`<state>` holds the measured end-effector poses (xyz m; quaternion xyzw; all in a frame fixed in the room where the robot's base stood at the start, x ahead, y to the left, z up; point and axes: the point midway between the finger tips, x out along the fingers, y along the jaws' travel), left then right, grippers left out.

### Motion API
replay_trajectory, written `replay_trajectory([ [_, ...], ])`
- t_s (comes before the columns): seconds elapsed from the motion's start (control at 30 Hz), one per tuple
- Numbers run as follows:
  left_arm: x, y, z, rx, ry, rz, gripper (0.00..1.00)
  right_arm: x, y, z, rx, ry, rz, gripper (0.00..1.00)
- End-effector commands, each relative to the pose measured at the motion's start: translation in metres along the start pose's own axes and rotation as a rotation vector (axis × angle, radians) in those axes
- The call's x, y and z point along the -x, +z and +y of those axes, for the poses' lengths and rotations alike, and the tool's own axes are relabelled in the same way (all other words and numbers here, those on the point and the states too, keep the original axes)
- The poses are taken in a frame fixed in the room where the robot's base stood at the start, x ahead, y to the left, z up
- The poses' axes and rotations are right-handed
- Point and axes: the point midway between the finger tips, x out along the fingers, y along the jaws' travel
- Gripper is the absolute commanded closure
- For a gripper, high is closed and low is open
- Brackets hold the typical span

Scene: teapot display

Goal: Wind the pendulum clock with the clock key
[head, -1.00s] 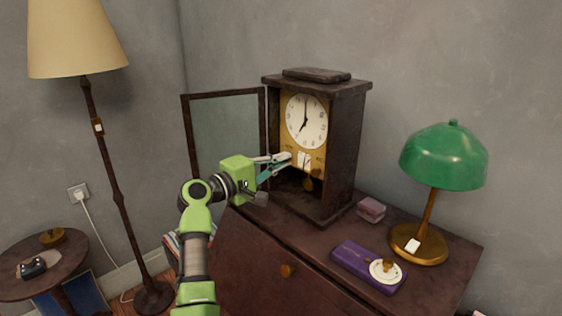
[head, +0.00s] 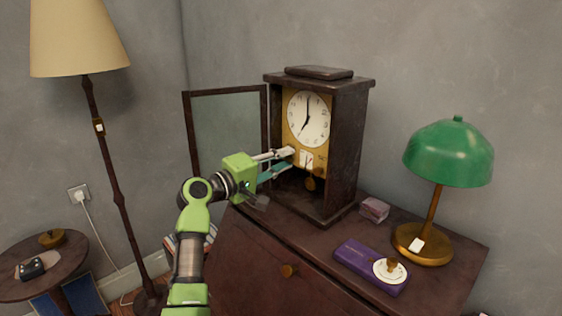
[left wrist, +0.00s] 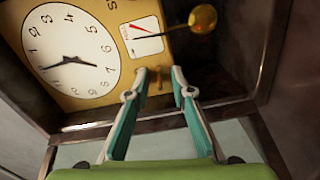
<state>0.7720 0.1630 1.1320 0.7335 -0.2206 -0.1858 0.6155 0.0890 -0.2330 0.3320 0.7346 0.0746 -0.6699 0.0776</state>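The pendulum clock (head: 346,150) stands upright on the dresser, its glass door (head: 228,125) swung open to the left. Its white dial (head: 309,117) sits on a brass plate; a white card (left wrist: 143,38) and the round pendulum bob (left wrist: 203,18) show in the left wrist view. My left gripper (head: 291,158) is at the clock's open front, below the dial. Its fingertips (left wrist: 159,75) are apart, with a small brass piece (left wrist: 154,82) showing between them. I cannot tell whether this piece is the clock key, or whether a finger touches it. My right gripper is out of view.
The dresser (head: 330,238) holds a purple box (head: 356,262), a white disc with a brass piece (head: 391,269), a small pinkish box (head: 374,209) and a green lamp (head: 448,155). A floor lamp (head: 116,195) and round side table (head: 62,268) stand left.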

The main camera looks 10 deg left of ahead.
Motion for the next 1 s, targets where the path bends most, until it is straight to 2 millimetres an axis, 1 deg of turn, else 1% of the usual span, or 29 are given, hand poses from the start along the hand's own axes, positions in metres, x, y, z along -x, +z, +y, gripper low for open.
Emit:
replay_trajectory([
  [0.07, 0.003, 0.0, 0.0, -0.001, 0.001, 0.001, 0.78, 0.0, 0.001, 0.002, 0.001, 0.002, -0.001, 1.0],
  [0.17, 0.013, -0.001, 0.0, -0.002, 0.0, 0.002, 0.78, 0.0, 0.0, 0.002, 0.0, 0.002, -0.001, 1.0],
  [0.27, 0.031, -0.001, -0.001, -0.003, -0.002, 0.003, 0.78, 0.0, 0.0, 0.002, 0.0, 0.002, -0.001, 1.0],
  [0.5, 0.083, -0.001, -0.002, -0.003, -0.003, 0.002, 0.78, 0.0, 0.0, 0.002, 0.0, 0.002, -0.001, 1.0],
  [0.6, 0.1, -0.001, -0.001, -0.002, -0.003, 0.002, 0.78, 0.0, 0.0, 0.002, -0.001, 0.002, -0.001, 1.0],
  [0.7, 0.112, 0.0, -0.001, -0.001, -0.002, 0.0, 0.78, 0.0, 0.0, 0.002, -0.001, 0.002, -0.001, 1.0],
  [0.8, 0.118, 0.0, -0.001, -0.001, -0.001, 0.0, 0.78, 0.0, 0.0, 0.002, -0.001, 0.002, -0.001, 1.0],
  [1.0, 0.12, 0.0, -0.001, 0.0, -0.001, 0.0, 0.78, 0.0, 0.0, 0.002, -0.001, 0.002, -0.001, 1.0],
])
